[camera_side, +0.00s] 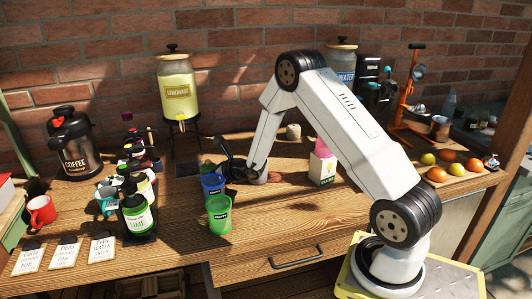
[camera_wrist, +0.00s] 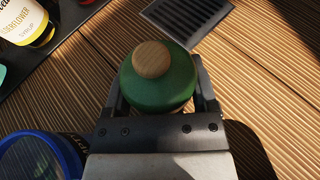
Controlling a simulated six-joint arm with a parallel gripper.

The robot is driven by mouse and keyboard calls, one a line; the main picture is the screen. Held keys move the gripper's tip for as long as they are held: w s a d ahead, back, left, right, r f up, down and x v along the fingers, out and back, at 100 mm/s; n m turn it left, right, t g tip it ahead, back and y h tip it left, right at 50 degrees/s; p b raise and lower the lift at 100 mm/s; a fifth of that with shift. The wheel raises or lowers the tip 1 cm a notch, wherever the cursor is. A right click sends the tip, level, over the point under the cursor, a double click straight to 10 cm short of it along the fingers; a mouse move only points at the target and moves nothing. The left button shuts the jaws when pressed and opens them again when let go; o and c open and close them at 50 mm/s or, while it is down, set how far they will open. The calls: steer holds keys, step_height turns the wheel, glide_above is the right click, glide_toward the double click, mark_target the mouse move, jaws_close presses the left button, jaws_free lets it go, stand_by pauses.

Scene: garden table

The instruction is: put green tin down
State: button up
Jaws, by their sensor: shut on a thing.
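The green tin (camera_wrist: 160,88) has a round green top and a pale wooden knob. In the wrist view it sits between the two fingers of my gripper (camera_wrist: 162,98), which is shut on it. In the side view my gripper (camera_side: 225,166) is low over the table, just behind the blue cup, and the tin (camera_side: 207,168) shows only as a small green patch beside it. I cannot tell whether the tin's base touches the table.
A blue cup (camera_side: 213,184) and a green cup (camera_side: 219,214) stand close in front. A dark grate (camera_wrist: 188,18) lies beyond the tin. Syrup bottles (camera_side: 138,208) stand to the left. A white carton (camera_side: 322,166) is at right. Bare wood (camera_side: 290,215) lies at front right.

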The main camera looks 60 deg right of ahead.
steer(key=shift+f, duration=0.6)
stand_by(0.4)
steer(key=o, duration=1.2)
steer(key=shift+r, duration=0.15)
